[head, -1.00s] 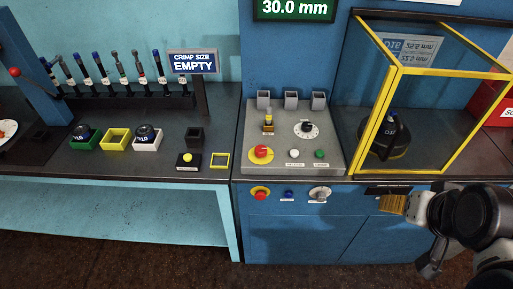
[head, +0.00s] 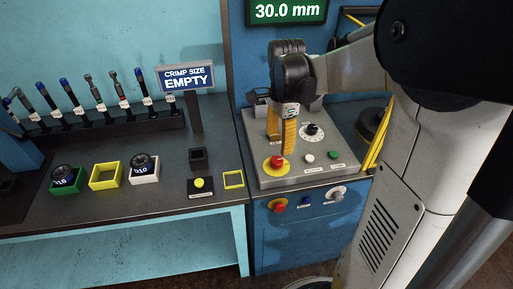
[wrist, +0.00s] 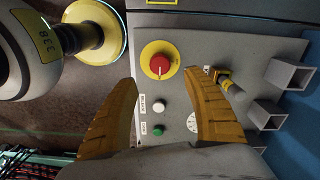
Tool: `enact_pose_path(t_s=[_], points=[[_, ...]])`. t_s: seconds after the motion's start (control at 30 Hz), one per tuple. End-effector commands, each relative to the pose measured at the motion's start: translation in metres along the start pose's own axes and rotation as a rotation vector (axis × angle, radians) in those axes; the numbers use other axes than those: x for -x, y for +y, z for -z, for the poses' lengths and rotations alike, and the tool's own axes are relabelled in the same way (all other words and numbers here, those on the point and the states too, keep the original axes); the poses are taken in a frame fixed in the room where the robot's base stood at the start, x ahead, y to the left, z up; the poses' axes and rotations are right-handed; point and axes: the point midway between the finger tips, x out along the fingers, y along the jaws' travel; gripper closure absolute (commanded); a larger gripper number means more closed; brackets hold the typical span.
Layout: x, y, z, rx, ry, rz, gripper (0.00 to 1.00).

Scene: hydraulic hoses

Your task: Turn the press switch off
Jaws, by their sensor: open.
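The grey control panel (head: 300,178) carries several controls, and no label reading "press" is legible. A yellow-banded lever switch (wrist: 226,82) sticks up from it, just beyond the tip of my right-hand finger in the wrist view. In the head view my gripper hides or blends with this lever. A red knob on a yellow disc (wrist: 160,66) shows between and beyond the fingertips. A black-and-white dial (head: 312,132) is partly hidden by a finger in the wrist view. My gripper (wrist: 167,77) is open and empty, pointing down over the panel; contact with the lever cannot be told.
White (wrist: 159,107) and green (wrist: 157,131) buttons sit close by. Open grey square holders (wrist: 266,114) rise behind the lever. The front face below has a red button (head: 279,205), a blue button and a round knob (head: 336,193). The bench (head: 120,205) stands left.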

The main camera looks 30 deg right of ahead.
Motion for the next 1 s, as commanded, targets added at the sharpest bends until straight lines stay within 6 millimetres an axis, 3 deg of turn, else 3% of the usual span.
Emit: enact_pose_path(t_s=[0.2,0.4,0.83,1.0], points=[[-0.049,-0.001,0.0,0.003,0.0,0.001,0.41],[-0.079,-0.001,0.0,0.003,0.0,0.002,0.41],[-0.087,-0.001,0.0,0.004,0.0,0.002,0.41],[-0.087,-0.001,0.0,0.004,0.001,0.002,0.92]])
